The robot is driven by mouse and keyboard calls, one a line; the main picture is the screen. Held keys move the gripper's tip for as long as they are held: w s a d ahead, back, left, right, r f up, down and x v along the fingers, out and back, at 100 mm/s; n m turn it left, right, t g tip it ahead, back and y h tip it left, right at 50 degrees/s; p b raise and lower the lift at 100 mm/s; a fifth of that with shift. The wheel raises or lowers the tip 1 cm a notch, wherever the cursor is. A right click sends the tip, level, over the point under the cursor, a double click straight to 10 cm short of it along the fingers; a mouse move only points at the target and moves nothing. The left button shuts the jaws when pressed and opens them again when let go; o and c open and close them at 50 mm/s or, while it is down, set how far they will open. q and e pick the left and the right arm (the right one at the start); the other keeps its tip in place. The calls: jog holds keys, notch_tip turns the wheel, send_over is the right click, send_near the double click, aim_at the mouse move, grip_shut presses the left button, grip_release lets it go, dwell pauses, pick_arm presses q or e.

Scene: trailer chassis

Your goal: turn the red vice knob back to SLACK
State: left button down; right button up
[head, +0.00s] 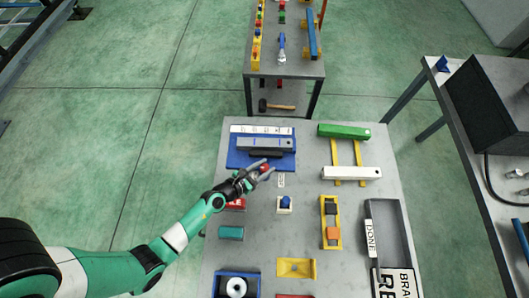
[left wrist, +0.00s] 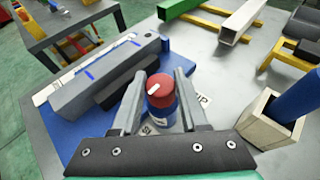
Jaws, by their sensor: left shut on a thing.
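The red vice knob (left wrist: 160,84) has a white pointer mark on top and sits on a blue cylindrical base (left wrist: 162,114). It stands by the blue vice plate (head: 237,163), which carries a grey bar (head: 262,143) and a dark jaw block. My left gripper (left wrist: 160,92) is shut on the knob, with one finger on each side of it. In the head view the knob (head: 264,168) shows only partly between the fingers. A white label beside the knob is partly hidden, so its full wording cannot be read. My right gripper is not in view.
A small white holder with a blue piece (head: 286,201) stands just right of my gripper. A green beam (head: 344,131) and a white beam (head: 351,173) lie on yellow supports at right. A teal block (head: 231,233) and yellow tray (head: 296,268) are nearer.

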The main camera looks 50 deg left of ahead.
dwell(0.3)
pick_arm(q)
jog(key=shift+c, duration=2.1)
grip_release()
jog(key=shift+s+r, duration=0.2)
jog(key=shift+s, duration=0.15)
jog(key=p+v, duration=0.1)
jog(key=v, duration=1)
jog(key=shift+f, duration=0.1)
